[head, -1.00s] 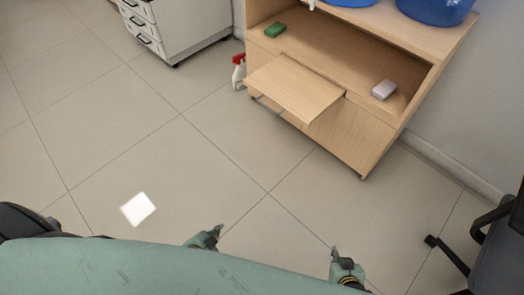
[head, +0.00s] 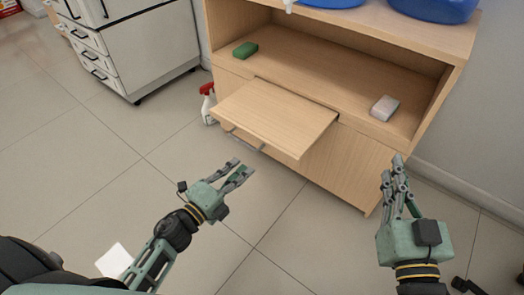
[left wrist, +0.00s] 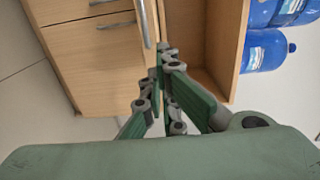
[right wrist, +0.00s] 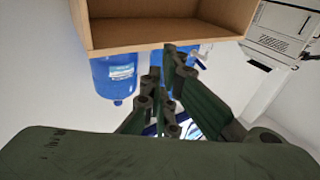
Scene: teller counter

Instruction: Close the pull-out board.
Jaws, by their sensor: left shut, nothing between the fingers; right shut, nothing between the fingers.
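The pull-out board (head: 275,120) is a flat wooden board that sticks out from the front of a wooden cabinet (head: 345,162). A grey bar handle (head: 243,140) shows under its front edge. In the left wrist view the handle (left wrist: 146,22) is just beyond the fingers. My left gripper (head: 240,171) is shut and empty, below and in front of the board, apart from it. My right gripper (head: 396,170) is shut and empty, right of the board near the cabinet's right front corner. In the right wrist view its fingers (right wrist: 166,66) point toward the cabinet's open shelf.
A green block (head: 245,50) and a pale block (head: 384,108) lie on the shelf above the board. Blue bottles (head: 435,8) stand on top. A red-and-white spray bottle (head: 207,103) stands on the floor left of the cabinet. A white drawer unit (head: 120,45) is further left.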

